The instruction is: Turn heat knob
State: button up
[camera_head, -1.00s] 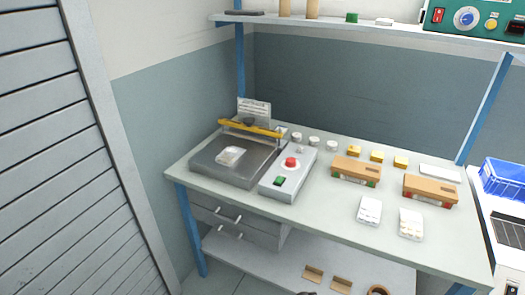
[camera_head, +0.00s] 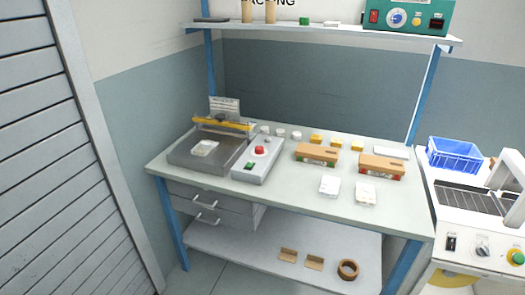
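Two knobs are in view, and no label I can read says which is the heat knob. A round dial with a blue rim (camera_head: 397,18) is on the front of a green control box (camera_head: 385,9) on the upper shelf at the top right. A light grey knob (camera_head: 482,249) is on the front panel of a white machine (camera_head: 466,262) at the lower right. My gripper is not in view.
A black switch (camera_head: 451,243) and a green button (camera_head: 516,258) flank the grey knob. The workbench (camera_head: 300,190) carries a sealer (camera_head: 200,153), a control box with a red button (camera_head: 259,150) and cartons. Floor shows at lower left.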

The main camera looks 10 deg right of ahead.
aim_at(258, 149)
jog(key=u, duration=4.55)
jog(key=i, duration=0.1)
jog(key=z, duration=3.7)
jog(key=i, duration=0.55)
jog(key=u, duration=0.1)
